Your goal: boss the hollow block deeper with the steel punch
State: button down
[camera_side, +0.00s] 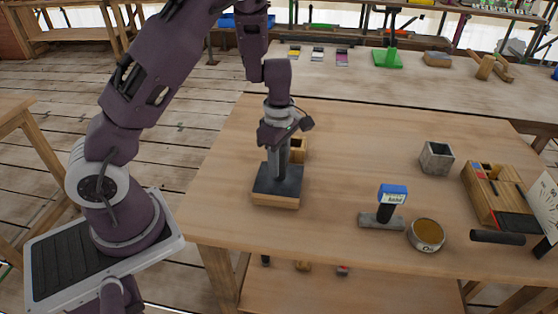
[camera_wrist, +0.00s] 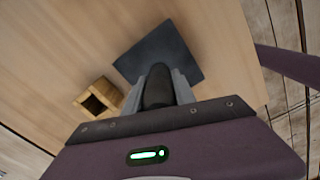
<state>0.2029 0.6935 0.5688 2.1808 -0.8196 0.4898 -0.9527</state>
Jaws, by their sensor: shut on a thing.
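My gripper (camera_side: 279,170) points straight down over a dark square pad on a pale wooden base (camera_side: 276,199). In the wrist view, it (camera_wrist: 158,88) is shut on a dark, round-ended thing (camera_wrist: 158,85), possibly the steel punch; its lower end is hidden. I cannot tell whether this touches the pad (camera_wrist: 155,52). A small hollow wooden block (camera_side: 298,146) stands just behind the pad, partly hidden by my gripper. In the wrist view, this block (camera_wrist: 97,97) lies left of the fingers, its square opening visible. A grey hollow cube (camera_side: 436,157) stands farther right.
A blue-topped tool with a grey foot (camera_side: 383,217) and a round tin (camera_side: 425,235) stand at the front right. A wooden tool box (camera_side: 490,190) and a black cylinder (camera_side: 497,237) lie at the far right. The table (camera_side: 345,165) is clear between the pad and these things.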

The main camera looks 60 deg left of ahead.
jog(key=shift+r, duration=2.15)
jog(key=shift+f, duration=0.2)
jog(key=shift+f, duration=2)
jog(key=shift+r, duration=0.1)
